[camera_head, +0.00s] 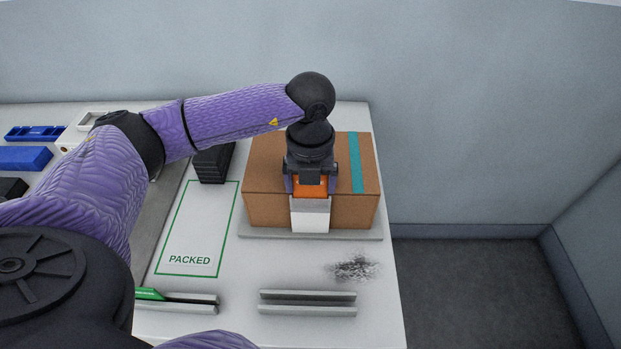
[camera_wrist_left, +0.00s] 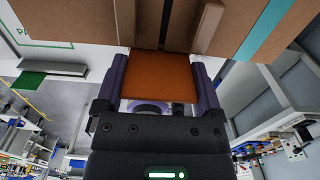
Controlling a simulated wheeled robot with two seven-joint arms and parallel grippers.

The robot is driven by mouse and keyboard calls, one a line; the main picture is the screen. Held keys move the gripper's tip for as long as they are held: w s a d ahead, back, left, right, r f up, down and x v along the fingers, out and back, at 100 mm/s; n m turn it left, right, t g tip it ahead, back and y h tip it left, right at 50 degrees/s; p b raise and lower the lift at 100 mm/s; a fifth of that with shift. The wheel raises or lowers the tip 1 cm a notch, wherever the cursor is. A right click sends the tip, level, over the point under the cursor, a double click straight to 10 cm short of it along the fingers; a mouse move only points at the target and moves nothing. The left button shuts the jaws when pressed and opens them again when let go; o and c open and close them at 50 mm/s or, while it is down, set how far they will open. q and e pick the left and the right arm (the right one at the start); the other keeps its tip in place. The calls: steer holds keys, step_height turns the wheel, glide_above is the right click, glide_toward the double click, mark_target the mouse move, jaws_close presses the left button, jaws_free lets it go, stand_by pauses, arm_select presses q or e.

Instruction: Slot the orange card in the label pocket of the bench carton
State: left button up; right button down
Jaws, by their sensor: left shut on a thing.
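My left gripper (camera_head: 310,184) is at the carton's front, just above the pocket, shut on the orange card (camera_head: 311,190). In the left wrist view the card (camera_wrist_left: 162,78) sits between the two fingers, beside the carton (camera_wrist_left: 75,20). The card's lower edge meets the pocket's top edge in the head view; I cannot tell whether it is inside. My right gripper is not in view.
A green "PACKED" outline (camera_head: 190,262) marks clear table to the left. A grey rail (camera_head: 307,303) lies in front, and another holds a green card (camera_head: 150,294). Black stacked items (camera_head: 212,165) stand left of the carton. The table's right edge is close.

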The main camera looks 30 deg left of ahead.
arm_select(q)
steer(key=shift+f+b, duration=0.3)
steer(key=shift+f, duration=0.2)
steer(key=o, duration=0.9)
step_height(320, 180, up, 10)
steer(key=shift+f+p, duration=0.1)
steer(key=shift+p, duration=0.75)
